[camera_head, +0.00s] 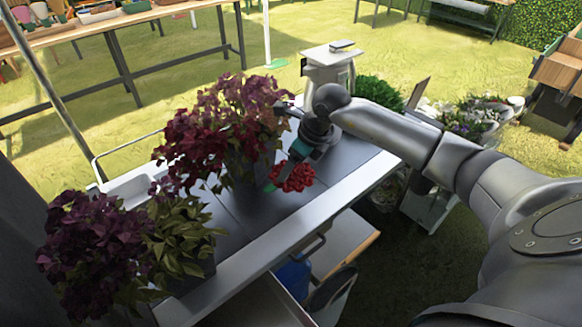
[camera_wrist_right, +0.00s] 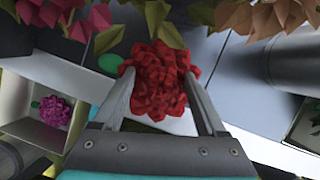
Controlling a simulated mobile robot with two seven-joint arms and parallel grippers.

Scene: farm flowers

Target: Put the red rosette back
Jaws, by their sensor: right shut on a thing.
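The red rosette (camera_head: 293,178) is a round, ruffled red flower above the grey table (camera_head: 335,165), near its front edge. My right gripper (camera_head: 287,168) reaches in from the right and is shut on it. In the right wrist view the rosette (camera_wrist_right: 157,88) sits between the two fingers of my right gripper (camera_wrist_right: 157,98). A potted plant with red-purple leaves (camera_head: 225,125) stands just left of the gripper in the head view. A green oval piece (camera_wrist_right: 111,62) shows beside the rosette in the wrist view. My left gripper is out of view.
A dark purple and green plant (camera_head: 95,250) stands at the table's left end. A pink rosette (camera_wrist_right: 57,111) lies in a pale open box in the wrist view. A white stand (camera_head: 328,70) and a green plant (camera_head: 378,92) are behind. Table front is partly clear.

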